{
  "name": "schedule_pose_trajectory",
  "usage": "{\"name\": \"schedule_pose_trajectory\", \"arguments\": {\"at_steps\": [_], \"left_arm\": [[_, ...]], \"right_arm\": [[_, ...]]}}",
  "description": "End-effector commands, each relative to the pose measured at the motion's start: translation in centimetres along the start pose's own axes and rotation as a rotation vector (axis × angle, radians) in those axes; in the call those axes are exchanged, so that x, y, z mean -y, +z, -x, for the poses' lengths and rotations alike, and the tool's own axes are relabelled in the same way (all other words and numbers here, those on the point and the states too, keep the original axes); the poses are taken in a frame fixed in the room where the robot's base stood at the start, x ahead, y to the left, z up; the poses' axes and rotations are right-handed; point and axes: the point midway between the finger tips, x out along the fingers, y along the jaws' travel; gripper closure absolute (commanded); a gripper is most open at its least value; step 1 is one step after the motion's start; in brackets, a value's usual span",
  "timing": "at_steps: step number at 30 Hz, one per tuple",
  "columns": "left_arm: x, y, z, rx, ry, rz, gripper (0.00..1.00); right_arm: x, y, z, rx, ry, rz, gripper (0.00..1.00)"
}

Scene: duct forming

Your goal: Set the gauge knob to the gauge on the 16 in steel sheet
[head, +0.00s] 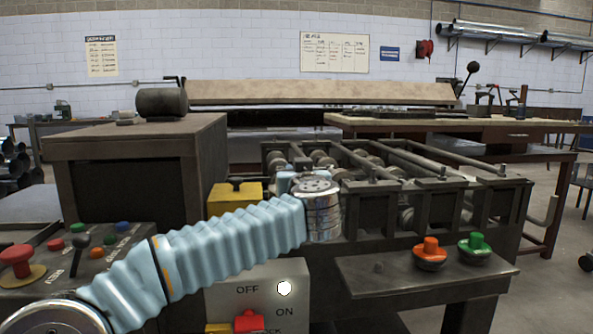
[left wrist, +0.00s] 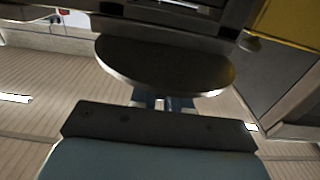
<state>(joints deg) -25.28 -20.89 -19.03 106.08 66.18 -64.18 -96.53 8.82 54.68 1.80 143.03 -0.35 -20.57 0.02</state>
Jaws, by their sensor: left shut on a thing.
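My left arm comes in from the left in the head view and ends in a silver wrist at the near side of the roller machine (head: 400,190). Its fingers are mostly hidden there. In the left wrist view my left gripper (left wrist: 164,104) is shut on a dark round disc, which looks like the gauge knob (left wrist: 165,68). The disc's face is turned away, so no markings or setting can be read. I cannot make out a labelled 16 in steel sheet or its gauge number. My right gripper is not in view.
A yellow box (head: 235,194) sits just behind my arm. A grey ON/OFF lock box (head: 258,307) is below it. A button panel (head: 85,262) is at left. A small shelf (head: 425,276) at right carries an orange button (head: 430,250) and a green button (head: 475,247).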

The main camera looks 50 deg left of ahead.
Motion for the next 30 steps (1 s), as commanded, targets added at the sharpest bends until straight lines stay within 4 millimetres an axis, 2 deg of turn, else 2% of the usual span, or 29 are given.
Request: {"name": "schedule_pose_trajectory", "arguments": {"at_steps": [11,12,15,25,30], "left_arm": [[0.0,0.2,0.0,0.003,0.003,-0.001,1.00],[0.0,0.1,0.0,0.003,0.003,-0.001,0.77],[0.0,0.1,0.0,0.002,0.002,-0.001,0.63],[0.0,0.1,0.3,0.001,0.002,0.000,0.63],[0.0,0.1,2.8,0.000,0.004,0.000,0.63]], "right_arm": [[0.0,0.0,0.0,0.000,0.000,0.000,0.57],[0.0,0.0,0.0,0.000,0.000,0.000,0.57],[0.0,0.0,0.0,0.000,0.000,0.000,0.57],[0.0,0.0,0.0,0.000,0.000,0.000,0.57],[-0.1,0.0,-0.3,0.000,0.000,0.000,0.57]]}}
